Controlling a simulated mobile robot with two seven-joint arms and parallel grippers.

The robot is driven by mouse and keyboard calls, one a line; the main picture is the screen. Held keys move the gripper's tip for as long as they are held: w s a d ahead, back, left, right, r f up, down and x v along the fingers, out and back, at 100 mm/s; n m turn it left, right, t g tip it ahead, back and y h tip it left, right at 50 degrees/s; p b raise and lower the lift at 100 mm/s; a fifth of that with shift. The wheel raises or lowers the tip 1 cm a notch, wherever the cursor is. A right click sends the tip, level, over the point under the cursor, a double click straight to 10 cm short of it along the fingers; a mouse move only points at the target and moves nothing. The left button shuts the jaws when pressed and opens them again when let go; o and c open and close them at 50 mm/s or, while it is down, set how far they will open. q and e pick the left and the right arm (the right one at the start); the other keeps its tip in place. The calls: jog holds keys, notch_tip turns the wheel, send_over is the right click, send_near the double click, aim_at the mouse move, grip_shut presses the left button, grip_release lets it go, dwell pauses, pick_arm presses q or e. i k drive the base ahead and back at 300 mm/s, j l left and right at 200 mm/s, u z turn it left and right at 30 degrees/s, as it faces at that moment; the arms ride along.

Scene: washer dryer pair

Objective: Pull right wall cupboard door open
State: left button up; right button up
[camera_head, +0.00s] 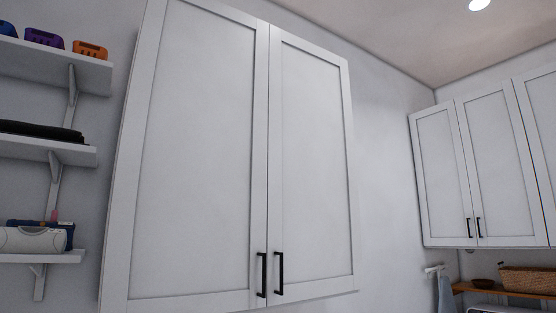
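A white wall cupboard with two panelled doors fills the middle of the head view. Its right door (312,165) is shut and meets the left door (195,150) at a thin vertical seam. The right door's black bar handle (280,274) stands upright near its lower left corner. The left door's matching black handle (262,274) is just beside it, across the seam. Neither of my grippers is in view.
Wall shelves (60,152) with coloured items stand at the left. More white wall cupboards (437,177) hang on the right wall, above a wooden shelf with a wicker basket (527,279). The wall right of the cupboard is bare.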

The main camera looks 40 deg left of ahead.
aim_at(314, 242)
jog(key=u, duration=1.1)
